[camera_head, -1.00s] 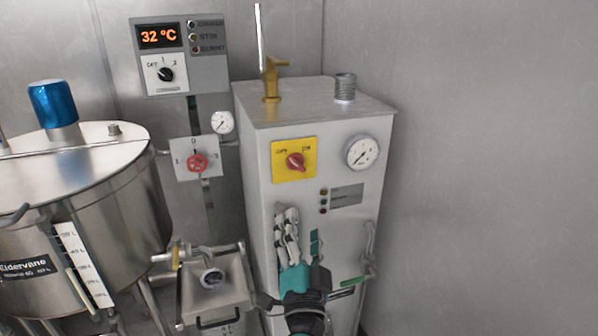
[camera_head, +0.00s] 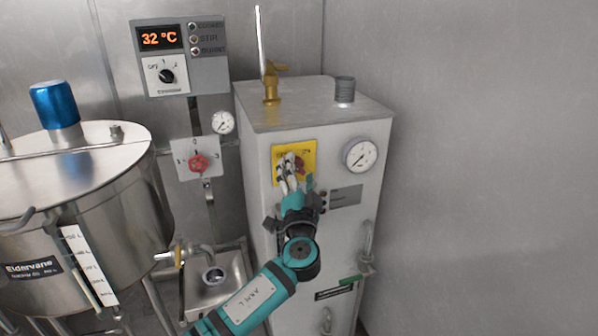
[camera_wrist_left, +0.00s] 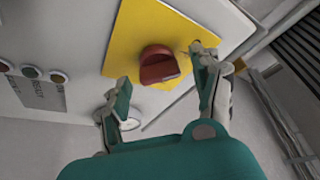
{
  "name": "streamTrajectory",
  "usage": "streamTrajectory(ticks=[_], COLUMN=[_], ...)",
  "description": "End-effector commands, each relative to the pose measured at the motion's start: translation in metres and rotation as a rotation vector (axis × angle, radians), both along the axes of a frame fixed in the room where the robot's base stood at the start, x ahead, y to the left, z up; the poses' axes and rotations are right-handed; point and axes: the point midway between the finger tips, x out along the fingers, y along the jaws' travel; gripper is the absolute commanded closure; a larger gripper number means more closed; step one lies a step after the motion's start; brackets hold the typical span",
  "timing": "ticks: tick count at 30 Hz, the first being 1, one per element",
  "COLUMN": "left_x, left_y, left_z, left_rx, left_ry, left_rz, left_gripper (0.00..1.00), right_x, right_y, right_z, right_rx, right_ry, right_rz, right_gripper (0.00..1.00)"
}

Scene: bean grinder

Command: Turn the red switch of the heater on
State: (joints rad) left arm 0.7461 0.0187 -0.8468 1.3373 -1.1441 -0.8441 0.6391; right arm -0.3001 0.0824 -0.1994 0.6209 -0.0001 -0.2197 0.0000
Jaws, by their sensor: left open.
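The heater (camera_head: 260,200) is a tall light-grey cabinet in the middle of the head view. Its red switch (camera_head: 300,164) sits on a yellow plate (camera_head: 280,153) on the front face. My left gripper (camera_head: 291,172) is in front of the plate and partly covers the switch in the head view. In the left wrist view the red switch (camera_wrist_left: 158,66) shows whole on the yellow plate (camera_wrist_left: 133,28), ahead of the spread fingers. My left gripper (camera_wrist_left: 165,88) is open, with nothing between its fingers. My right gripper is not in view.
A pressure gauge (camera_head: 360,153) is right of the plate, with indicator lamps and a grey label below. A steel kettle (camera_head: 110,215) stands left. A red valve knob (camera_head: 198,163) and temperature controller (camera_head: 181,57) are on the back wall.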

Motion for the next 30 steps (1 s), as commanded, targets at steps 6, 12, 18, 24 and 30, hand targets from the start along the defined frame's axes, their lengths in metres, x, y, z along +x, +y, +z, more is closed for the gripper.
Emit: streamTrajectory(ticks=[6, 12, 18, 24, 30], left_x=[0.0009, 0.0007, 0.0007, 0.0006, 0.0004], left_y=[-0.0001, 0.0, 0.0, 0.0, 0.0002], left_z=[0.0, 0.0, -0.0001, 0.0002, 0.0021], left_rx=[0.001, 0.001, 0.001, 0.005, 0.049], left_ry=[0.001, 0.0, 0.0, 0.002, 0.016], left_rz=[0.0, 0.0, 0.0, 0.0, 0.0], left_gripper=[0.35, 0.56, 0.82, 0.9, 0.9], right_x=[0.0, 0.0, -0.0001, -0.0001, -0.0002], right_y=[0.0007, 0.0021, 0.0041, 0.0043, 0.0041], right_z=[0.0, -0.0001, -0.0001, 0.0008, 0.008], right_rx=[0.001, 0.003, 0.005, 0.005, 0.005], right_ry=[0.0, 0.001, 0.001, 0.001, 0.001], right_rz=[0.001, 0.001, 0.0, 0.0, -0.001], right_gripper=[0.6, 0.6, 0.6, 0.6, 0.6])
